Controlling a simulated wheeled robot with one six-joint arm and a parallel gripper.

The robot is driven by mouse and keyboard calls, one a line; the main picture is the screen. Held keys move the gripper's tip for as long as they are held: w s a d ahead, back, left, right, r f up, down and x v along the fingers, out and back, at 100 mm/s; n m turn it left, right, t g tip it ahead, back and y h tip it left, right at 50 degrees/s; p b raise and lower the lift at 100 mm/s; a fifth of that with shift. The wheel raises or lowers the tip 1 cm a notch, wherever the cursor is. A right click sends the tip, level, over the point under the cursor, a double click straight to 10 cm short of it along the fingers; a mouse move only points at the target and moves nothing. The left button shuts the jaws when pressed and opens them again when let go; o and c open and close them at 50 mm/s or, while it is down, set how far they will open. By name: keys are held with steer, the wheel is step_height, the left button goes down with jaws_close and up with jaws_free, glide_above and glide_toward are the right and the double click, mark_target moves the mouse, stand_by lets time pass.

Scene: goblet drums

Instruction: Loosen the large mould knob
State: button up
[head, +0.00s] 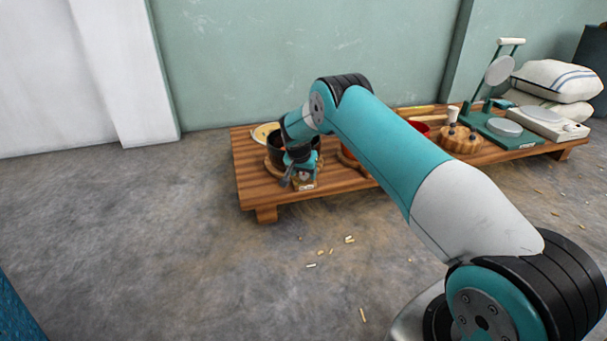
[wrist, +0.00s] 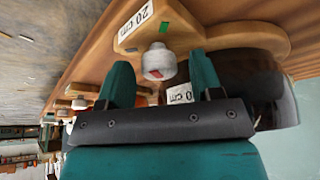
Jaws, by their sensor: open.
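A pale grey, rounded knob (wrist: 158,64) shows in the wrist view on a wooden block (wrist: 165,35) at the edge of the low table. A "20 cm" label (wrist: 136,21) and a green mark (wrist: 166,28) are on this block. A small red mark (wrist: 154,100) shows just below the knob. My gripper (wrist: 160,72) is open, with one teal finger on each side of the knob; I cannot tell whether either touches it. In the head view my gripper (head: 291,178) is low at the table's left front, and the knob is hard to make out there.
A dark round mould (wrist: 250,72) on a round wooden base stands right beside the gripper. The wooden table (head: 340,181) also holds a red bowl (head: 420,128), a drum-like wooden piece (head: 460,140) and a green press (head: 498,128). Scraps (head: 349,239) lie on the floor in front.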

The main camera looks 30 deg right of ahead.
steer(key=shift+c, duration=0.4)
steer(key=c, duration=0.8)
steer(key=shift+r+n+p, duration=0.1)
steer(key=shift+n+p, duration=0.2)
steer(key=shift+p, duration=0.2)
steer(key=shift+s+r+n+t+y+p, duration=0.15)
steer(key=shift+n+t+y+p, duration=0.25)
steer(key=shift+n+p, duration=0.7)
steer(key=n+y+p, duration=0.1)
steer(key=n+p, duration=0.1)
steer(key=n, duration=0.1)
steer(key=shift+d, duration=0.1)
steer(key=n, duration=0.1)
steer(key=n+y, duration=0.1)
steer(key=n+p, duration=0.1)
steer(key=n, duration=0.1)
steer(key=shift+f+t+y, duration=0.25)
steer(key=shift+t+y, duration=0.15)
steer(key=shift+n+y, duration=0.7)
steer(key=shift+n, duration=1.3)
